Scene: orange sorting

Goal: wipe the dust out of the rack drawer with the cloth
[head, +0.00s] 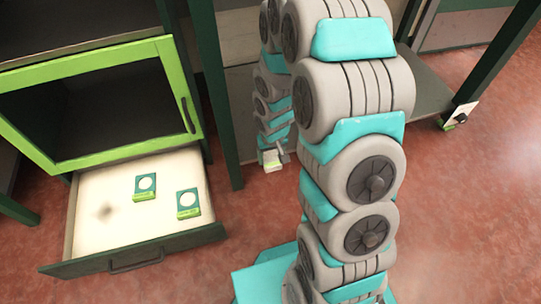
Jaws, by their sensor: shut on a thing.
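The rack drawer (85,230) is pulled out at the lower left, with a pale floor. A small grey-brown dust patch (105,211) lies on the left part of its floor. Two teal-and-green boxes with white discs lie in the drawer: one near the middle (145,187), one at the right (188,203). My gripper (273,156) is to the right of the drawer, outside it, beyond a dark green post. It is shut on a small pale thing (271,160), apparently the cloth. The fingers are small and partly hard to make out.
A lime-green framed cabinet door (95,62) is above the drawer. A dark green post (216,100) stands between the drawer and my gripper. Grey shelving (240,80) is behind my arm. A white-and-green tag (458,114) is by the right post. Red floor is clear in front.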

